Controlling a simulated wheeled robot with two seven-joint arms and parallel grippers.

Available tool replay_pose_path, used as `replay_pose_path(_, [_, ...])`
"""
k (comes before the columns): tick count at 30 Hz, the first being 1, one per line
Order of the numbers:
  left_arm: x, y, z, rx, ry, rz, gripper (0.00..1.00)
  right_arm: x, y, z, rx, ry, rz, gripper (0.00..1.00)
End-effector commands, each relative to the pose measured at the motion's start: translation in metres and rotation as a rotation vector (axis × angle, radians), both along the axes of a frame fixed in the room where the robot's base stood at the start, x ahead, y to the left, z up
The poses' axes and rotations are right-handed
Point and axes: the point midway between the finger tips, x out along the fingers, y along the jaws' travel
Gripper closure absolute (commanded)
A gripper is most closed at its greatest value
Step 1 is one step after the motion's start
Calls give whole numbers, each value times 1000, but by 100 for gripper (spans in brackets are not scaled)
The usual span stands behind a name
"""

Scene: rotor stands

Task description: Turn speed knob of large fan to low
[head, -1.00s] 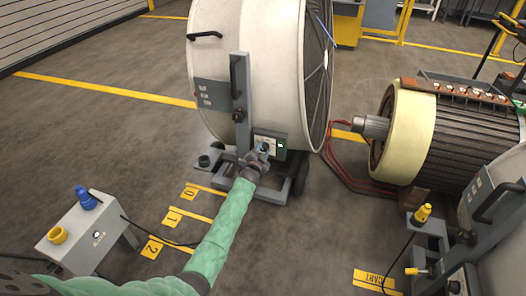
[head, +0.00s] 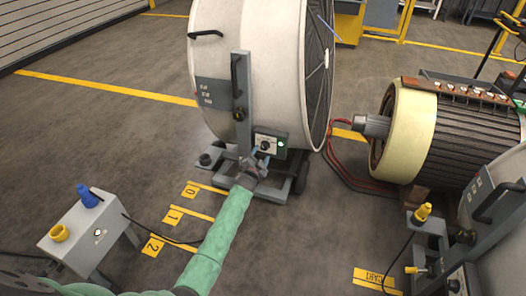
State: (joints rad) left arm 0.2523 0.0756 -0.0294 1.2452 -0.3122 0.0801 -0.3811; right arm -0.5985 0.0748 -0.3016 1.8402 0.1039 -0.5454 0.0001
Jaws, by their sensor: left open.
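The large fan (head: 250,75) is a big cream drum on a grey wheeled stand, in the upper middle of the head view. Its control box (head: 278,142) sits low on the near side, with a small green light. The dark speed knob (head: 265,146) shows on the box's pale face. My left gripper (head: 258,160) is just below and in front of the knob, at the end of the green-sleeved arm. It is open, and its fingers are small and partly hidden by the wrist. I see no clear contact with the knob. My right gripper is not in view.
A motor with a cream end ring (head: 408,130) lies at right, with red cables running toward the fan. A grey box (head: 85,235) with blue and yellow knobs stands at lower left. Another grey drum unit (head: 500,220) is at lower right.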

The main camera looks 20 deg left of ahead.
Motion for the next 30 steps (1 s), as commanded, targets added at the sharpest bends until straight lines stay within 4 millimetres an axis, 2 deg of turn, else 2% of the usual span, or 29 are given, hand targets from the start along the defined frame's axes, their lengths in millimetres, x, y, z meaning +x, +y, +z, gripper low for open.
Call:
replay_pose_path(4, [-19,0,0,0,0,0,45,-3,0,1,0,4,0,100])
replay_pose_path(10, [-32,1,0,0,0,0,45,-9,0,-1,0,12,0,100])
replay_pose_path(30, [-34,2,-2,-34,13,5,45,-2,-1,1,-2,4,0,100])
